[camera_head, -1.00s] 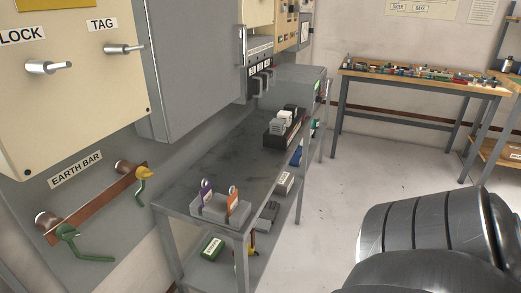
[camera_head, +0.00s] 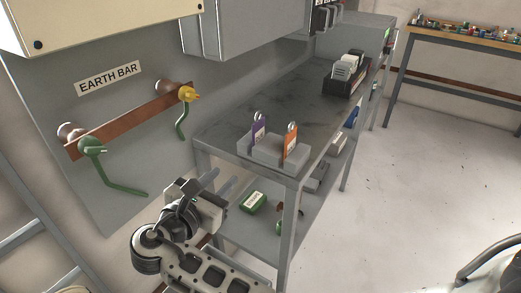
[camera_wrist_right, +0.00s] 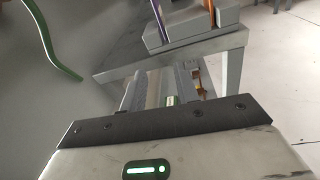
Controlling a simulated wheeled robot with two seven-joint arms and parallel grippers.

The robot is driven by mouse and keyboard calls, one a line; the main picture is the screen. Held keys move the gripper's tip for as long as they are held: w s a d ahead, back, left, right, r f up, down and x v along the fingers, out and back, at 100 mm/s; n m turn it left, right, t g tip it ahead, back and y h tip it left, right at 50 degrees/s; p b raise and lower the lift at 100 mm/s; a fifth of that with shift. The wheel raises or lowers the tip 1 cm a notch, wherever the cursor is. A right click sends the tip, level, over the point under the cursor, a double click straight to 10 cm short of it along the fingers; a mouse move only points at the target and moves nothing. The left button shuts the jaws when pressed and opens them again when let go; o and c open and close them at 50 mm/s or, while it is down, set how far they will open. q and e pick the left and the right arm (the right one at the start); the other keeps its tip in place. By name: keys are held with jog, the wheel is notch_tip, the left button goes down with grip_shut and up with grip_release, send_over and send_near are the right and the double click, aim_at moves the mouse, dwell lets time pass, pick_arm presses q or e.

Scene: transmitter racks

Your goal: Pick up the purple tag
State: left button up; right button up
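The purple tag (camera_head: 257,133) stands upright in the left part of a grey holder (camera_head: 262,156) at the near end of the grey bench top. In the right wrist view the purple tag (camera_wrist_right: 158,17) shows only partly, at the top edge, above the holder (camera_wrist_right: 190,36). My right gripper (camera_head: 218,183) is open and empty. Its two fingers are apart, beside the bench's near left corner, left of and below the tag. My left gripper is not in view.
An orange tag (camera_head: 290,143) stands in the same holder, close to the purple one. The bench top (camera_head: 290,105) has a near edge and leg by my gripper. A green earth lead (camera_head: 110,172) hangs on the left. A green box (camera_head: 252,202) sits on the lower shelf.

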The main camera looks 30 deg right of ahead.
aim_at(253, 139)
jog(key=w+d+r, duration=0.1)
jog(key=d, duration=0.1)
jog(key=w+d+r+h, duration=0.1)
jog(key=w+d, duration=0.1)
jog(key=d, duration=0.1)
jog(key=w+d+r+h+b, duration=0.1)
jog(key=d, duration=0.2)
jog(key=shift+w+d+g, duration=0.15)
jog(key=shift+w+g, duration=0.1)
jog(key=shift+g, duration=0.15)
jog(key=shift+b+x, duration=0.35)
jog(key=shift+x, duration=2.4)
jog(key=shift+w+r, duration=0.1)
jog(key=shift+r, duration=0.05)
grip_shut()
